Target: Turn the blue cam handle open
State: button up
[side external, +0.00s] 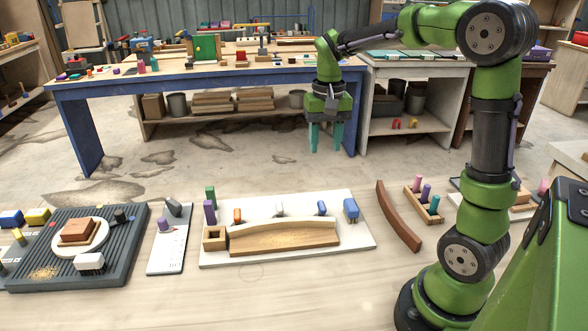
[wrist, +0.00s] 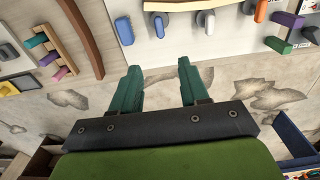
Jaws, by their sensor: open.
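The blue cam handle (side external: 322,208) stands upright on the white board (side external: 358,236), at the back right of a curved wooden piece (side external: 285,240). In the wrist view the blue handle (wrist: 159,26) shows near the top, ahead of the gap between the fingers. My gripper (side external: 325,142) points down with teal fingers apart and empty, well above and beyond the board. The fingers (wrist: 160,75) touch nothing.
A blue block (side external: 350,209) stands close to the right of the blue handle. A loose curved strip (side external: 399,217) and a peg tray (side external: 424,205) lie farther right. Green and purple pegs stand at the board's left. A blue-legged bench (side external: 215,72) is behind.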

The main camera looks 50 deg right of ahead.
aim_at(322, 204)
notch_tip(322, 204, down, 17)
jog(key=shift+s+a+r, duration=0.1)
dwell(0.3)
grip_shut()
dwell(0.3)
